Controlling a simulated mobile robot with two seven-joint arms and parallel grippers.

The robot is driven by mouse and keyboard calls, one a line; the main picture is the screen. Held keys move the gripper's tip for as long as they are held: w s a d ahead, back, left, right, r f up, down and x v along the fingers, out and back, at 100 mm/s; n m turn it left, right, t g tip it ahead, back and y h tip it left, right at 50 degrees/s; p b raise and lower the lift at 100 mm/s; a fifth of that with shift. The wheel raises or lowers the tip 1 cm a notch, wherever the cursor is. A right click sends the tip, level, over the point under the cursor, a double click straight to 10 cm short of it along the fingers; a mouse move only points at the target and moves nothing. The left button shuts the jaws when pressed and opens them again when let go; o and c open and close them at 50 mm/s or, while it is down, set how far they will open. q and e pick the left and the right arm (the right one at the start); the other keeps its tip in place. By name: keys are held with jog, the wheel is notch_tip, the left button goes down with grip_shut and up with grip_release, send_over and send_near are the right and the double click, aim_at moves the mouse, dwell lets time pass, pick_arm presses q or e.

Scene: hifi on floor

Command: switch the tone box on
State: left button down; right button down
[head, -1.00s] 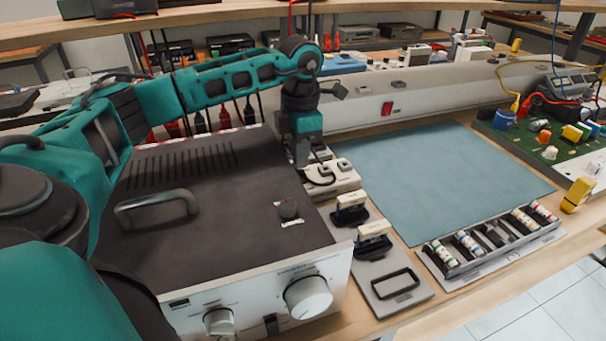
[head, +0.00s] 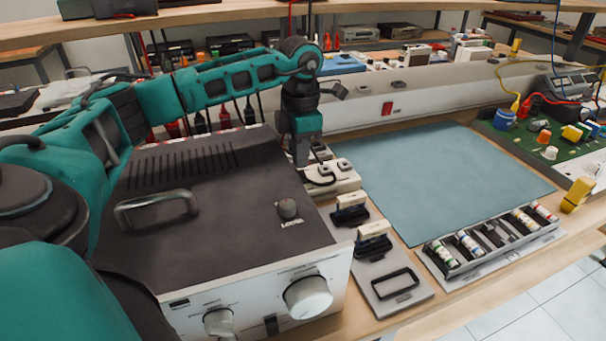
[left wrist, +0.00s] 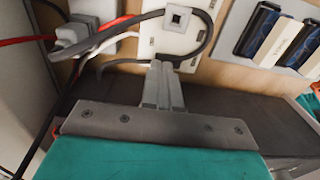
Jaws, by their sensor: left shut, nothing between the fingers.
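A large dark-topped box (head: 215,235) with a silver front panel, knobs and a handle stands at the left. I cannot tell for sure that it is the tone box. A small grey knob (head: 288,208) with a label sits on its top. My left gripper (head: 301,160) points down at the box's far right edge, beside a white unit (head: 335,177). In the left wrist view the gripper's fingers (left wrist: 163,88) are shut together and empty. Beyond them is the white unit (left wrist: 150,45) with a small square fitting (left wrist: 177,17) and a dark looped cable. Whether the fingertips touch anything is unclear.
Two dark-and-cream blocks (head: 373,240) stand on a grey plate right of the box. A blue mat (head: 440,175) lies bare. A tray of small cylinders (head: 490,240) and a green board (head: 550,140) are at the right. A long grey rail with a red switch (head: 387,108) runs behind.

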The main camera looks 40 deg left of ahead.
aim_at(301, 172)
pick_arm(q)
jog(key=shift+f, duration=0.1)
pick_arm(e)
jog(key=shift+w+d, duration=0.1)
jog(key=shift+w, duration=0.1)
pick_arm(q)
jog(key=shift+f+b, duration=0.35)
jog(key=shift+f, duration=0.15)
pick_arm(e)
jog(key=shift+f, duration=0.2)
